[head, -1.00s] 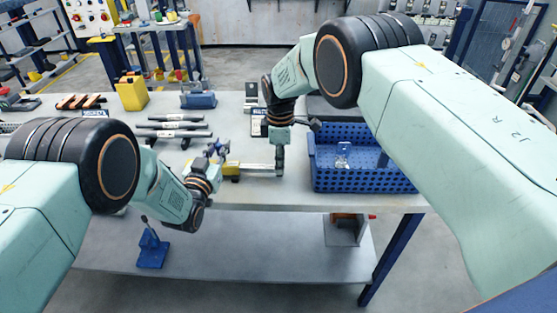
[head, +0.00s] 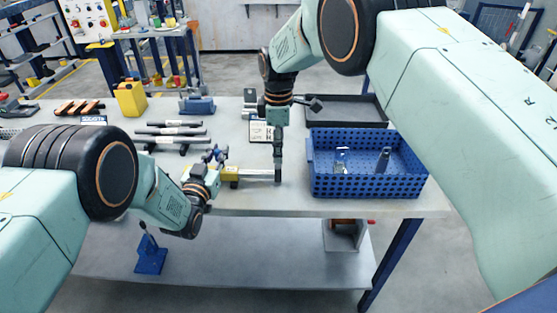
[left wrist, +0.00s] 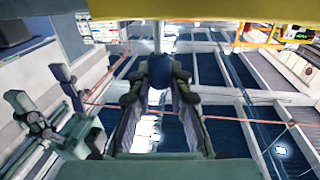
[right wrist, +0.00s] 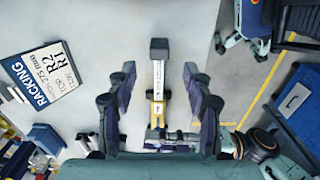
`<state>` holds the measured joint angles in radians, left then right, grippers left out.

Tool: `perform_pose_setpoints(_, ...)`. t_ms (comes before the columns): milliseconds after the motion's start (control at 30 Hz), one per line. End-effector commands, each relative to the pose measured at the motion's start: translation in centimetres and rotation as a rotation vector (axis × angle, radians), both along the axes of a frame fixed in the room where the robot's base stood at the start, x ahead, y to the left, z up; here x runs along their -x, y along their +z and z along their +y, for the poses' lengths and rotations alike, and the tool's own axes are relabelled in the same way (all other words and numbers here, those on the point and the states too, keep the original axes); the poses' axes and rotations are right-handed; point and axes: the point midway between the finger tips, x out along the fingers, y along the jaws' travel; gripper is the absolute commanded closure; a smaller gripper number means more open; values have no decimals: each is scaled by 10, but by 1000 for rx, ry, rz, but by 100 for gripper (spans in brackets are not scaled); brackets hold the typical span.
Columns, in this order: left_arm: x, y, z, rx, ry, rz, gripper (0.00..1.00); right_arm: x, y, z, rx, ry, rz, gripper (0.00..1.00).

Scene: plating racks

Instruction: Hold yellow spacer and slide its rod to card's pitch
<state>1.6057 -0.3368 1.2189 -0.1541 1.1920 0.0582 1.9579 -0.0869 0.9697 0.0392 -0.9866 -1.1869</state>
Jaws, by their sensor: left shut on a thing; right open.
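The yellow spacer (head: 229,173) is above the near part of the table, its metal rod (head: 258,176) pointing right. My left gripper (head: 214,160) is shut on the spacer's yellow body from the left; a yellow surface (left wrist: 200,10) crosses the top of the left wrist view. My right gripper (head: 278,176) points down at the rod's outer end. In the right wrist view its fingers (right wrist: 157,95) are open on either side of the marked rod (right wrist: 158,78), apart from it. A grey end block (right wrist: 158,48) caps the rod. The card (right wrist: 40,75) reads "RACKING" and "R2"; some lettering is unclear.
A blue perforated crate (head: 365,188) stands right of my right gripper, with a black tray (head: 345,112) behind it. Dark handled bars (head: 172,131) lie behind my left gripper. A yellow container (head: 131,97) stands farther back. The table's front edge is close.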

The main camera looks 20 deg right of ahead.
Motion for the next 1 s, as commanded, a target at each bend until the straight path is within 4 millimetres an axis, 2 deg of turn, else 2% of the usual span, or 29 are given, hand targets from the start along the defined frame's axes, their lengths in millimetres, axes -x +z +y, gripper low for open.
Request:
perform_pose_setpoints(100,2,-6,1,-4,0,12,100,0,23,0,0,0,-2,49)
perform_pose_setpoints(300,2,-6,1,-4,0,12,100,1,45,0,0,1,0,49)
perform_pose_setpoints(767,2,-5,1,-4,0,12,100,1,50,0,0,1,0,49)
perform_pose_setpoints(800,2,-5,1,-4,0,12,79,1,50,0,0,1,0,49)
perform_pose_setpoints(1000,1,-3,0,-2,0,7,62,1,50,0,0,1,0,49)
